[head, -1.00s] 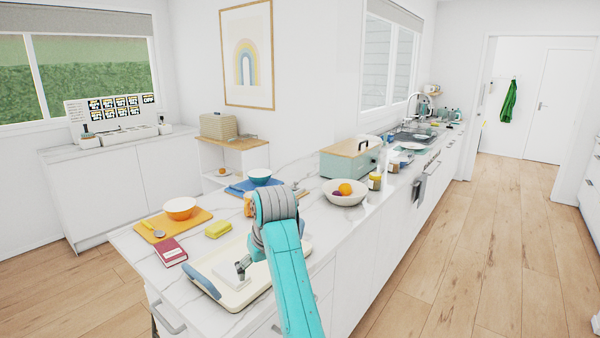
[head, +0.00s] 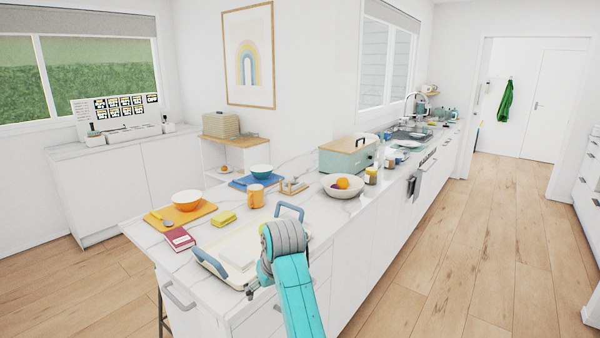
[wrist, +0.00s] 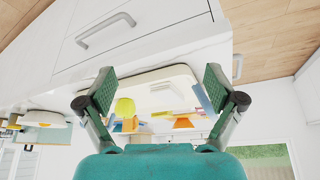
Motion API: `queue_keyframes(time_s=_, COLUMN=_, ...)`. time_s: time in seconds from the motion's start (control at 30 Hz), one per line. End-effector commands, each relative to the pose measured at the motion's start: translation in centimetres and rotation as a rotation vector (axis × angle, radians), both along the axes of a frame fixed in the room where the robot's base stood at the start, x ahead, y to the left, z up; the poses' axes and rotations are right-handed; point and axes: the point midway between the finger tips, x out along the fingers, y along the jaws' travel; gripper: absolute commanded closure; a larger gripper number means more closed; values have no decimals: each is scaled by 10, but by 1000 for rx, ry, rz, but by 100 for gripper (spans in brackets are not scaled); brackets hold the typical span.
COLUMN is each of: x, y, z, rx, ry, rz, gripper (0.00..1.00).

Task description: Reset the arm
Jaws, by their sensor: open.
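My arm reaches up from the bottom of the head view, teal with a grey joint. My gripper (head: 252,292) hangs by the counter's front edge, just in front of the cream tray and mostly hidden by my arm. In the wrist view my gripper (wrist: 160,92) is open, its two fingers wide apart with nothing between the tips. The cream tray (wrist: 155,82) shows beyond them. In the head view the tray with blue handles (head: 209,262) lies on the counter with a flat white item (head: 243,250) on it.
The white counter (head: 150,238) bears a red book (head: 180,240), yellow sponge (head: 223,219), orange mug (head: 256,196), orange board (head: 155,222) with a bowl (head: 187,200), and fruit bowl (head: 343,190). Drawer handles (head: 178,297) stick out in front. Wooden floor at right is clear.

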Motion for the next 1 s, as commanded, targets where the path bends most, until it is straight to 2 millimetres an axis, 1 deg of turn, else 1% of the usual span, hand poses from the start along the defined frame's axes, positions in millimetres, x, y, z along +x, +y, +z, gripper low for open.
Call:
queue_keyframes(time_s=0.03, x=-2, y=-4, z=-13, rx=2, ry=-4, rz=-7, gripper=8)
queue_keyframes(time_s=0.17, x=-7, y=-14, z=-43, rx=12, ry=-25, rz=-24, gripper=8)
queue_keyframes(time_s=0.27, x=-14, y=-25, z=-73, rx=22, ry=-47, rz=-43, gripper=8)
queue_keyframes(time_s=0.4, x=-32, y=-46, z=-125, rx=38, ry=-90, rz=-75, gripper=8)
queue_keyframes(time_s=0.47, x=-41, y=-55, z=-145, rx=47, ry=-112, rz=-91, gripper=8)
queue_keyframes(time_s=0.5, x=-48, y=-62, z=-158, rx=52, ry=-125, rz=-101, gripper=8)
queue_keyframes(time_s=0.6, x=-68, y=-77, z=-189, rx=65, ry=-159, rz=-124, gripper=8)
queue_keyframes(time_s=0.7, x=-90, y=-93, z=-216, rx=75, ry=-192, rz=-149, gripper=8)
queue_keyframes(time_s=0.87, x=-129, y=-118, z=-251, rx=93, ry=-248, rz=-185, gripper=8)
queue_keyframes(time_s=1.0, x=-168, y=-140, z=-275, rx=106, ry=-297, rz=-215, gripper=8)
